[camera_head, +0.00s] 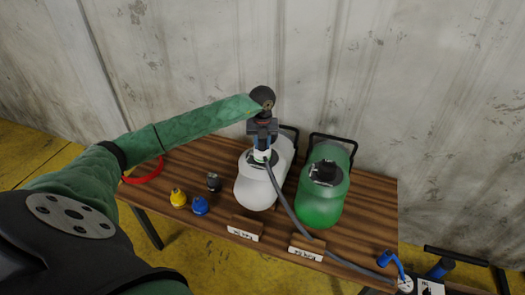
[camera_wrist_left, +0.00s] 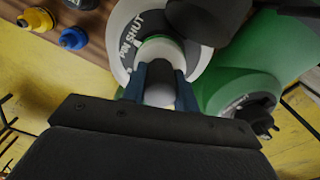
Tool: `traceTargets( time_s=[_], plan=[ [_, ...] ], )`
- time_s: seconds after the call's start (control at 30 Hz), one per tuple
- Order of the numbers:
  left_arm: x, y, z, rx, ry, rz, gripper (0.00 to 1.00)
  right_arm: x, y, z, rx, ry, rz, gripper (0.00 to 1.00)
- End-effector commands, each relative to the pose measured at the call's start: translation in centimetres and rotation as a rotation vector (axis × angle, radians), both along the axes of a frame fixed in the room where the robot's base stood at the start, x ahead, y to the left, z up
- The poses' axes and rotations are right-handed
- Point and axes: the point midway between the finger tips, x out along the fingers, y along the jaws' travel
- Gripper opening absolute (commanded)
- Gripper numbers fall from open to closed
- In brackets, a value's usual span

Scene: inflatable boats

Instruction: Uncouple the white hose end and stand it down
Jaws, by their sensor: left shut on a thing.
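The white hose end (camera_head: 262,155) sits upright at the valve on top of the white boat (camera_head: 258,191); whether it is still coupled I cannot tell. My left gripper (camera_head: 262,143) comes down from above and is shut on it. In the left wrist view the gripper's blue fingers (camera_wrist_left: 159,82) stand on both sides of the white hose end (camera_wrist_left: 160,94). A grey hose (camera_head: 283,195) runs from the hose end down to the right. My right gripper is not in view.
A green boat (camera_head: 320,205) stands to the right on the wooden table (camera_head: 365,215). Yellow (camera_head: 178,198), blue (camera_head: 200,206) and black (camera_head: 214,182) caps lie at the left, near a red ring (camera_head: 146,174). Two wooden label blocks (camera_head: 245,229) (camera_head: 307,248) stand at the front. A concrete wall is behind.

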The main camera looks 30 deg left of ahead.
Motion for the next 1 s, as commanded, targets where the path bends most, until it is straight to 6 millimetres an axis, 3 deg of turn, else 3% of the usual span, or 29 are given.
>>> traceTargets(
  time_s=[0.3, 0.7, 1.0],
  plan=[
    [-0.06, -0.05, -0.14, 0.0, 0.002, 0.017, 0.0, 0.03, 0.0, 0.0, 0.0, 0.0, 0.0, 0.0],
    [-0.02, -0.07, -0.09, -0.001, 0.001, 0.336, 0.0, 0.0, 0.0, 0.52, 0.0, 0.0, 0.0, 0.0],
    [-0.03, -0.05, -0.13, 0.0, 0.001, 0.363, 0.0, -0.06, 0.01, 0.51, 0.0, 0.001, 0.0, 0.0]
  ],
)
